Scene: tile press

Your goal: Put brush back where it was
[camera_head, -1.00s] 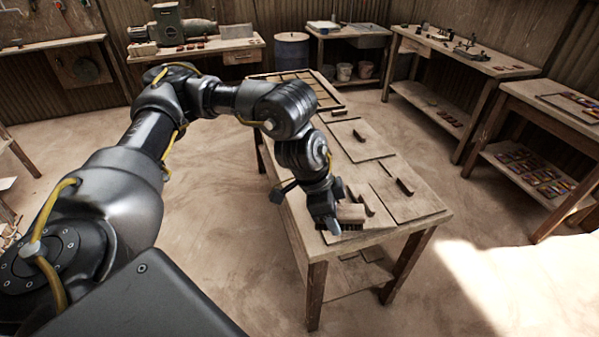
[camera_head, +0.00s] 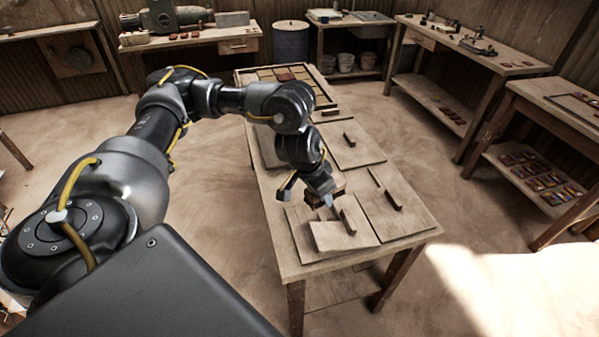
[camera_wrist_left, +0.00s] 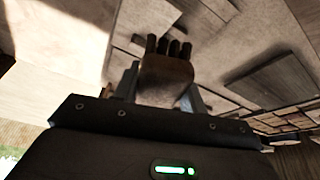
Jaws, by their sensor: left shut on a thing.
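My left gripper (camera_head: 326,203) is above the front part of the long wooden worktable (camera_head: 318,268). In the left wrist view the left gripper (camera_wrist_left: 162,98) is shut on the brush (camera_wrist_left: 166,72), a brown wooden block with several dark bristle tufts pointing away from the jaws. In the head view the brush is small, dark and partly hidden by the gripper. Below it lie a front board (camera_head: 300,232) and a pale flat square piece (camera_head: 338,238). An upright wooden block (camera_head: 348,222) stands close to the gripper. My right gripper is out of view.
More boards lie on the table, with a thin block (camera_head: 393,201) on the right one and another block (camera_head: 349,139) farther back. A tile frame (camera_head: 262,76) is at the far end. Side benches (camera_head: 470,55) line the walls. The floor beside the table is clear.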

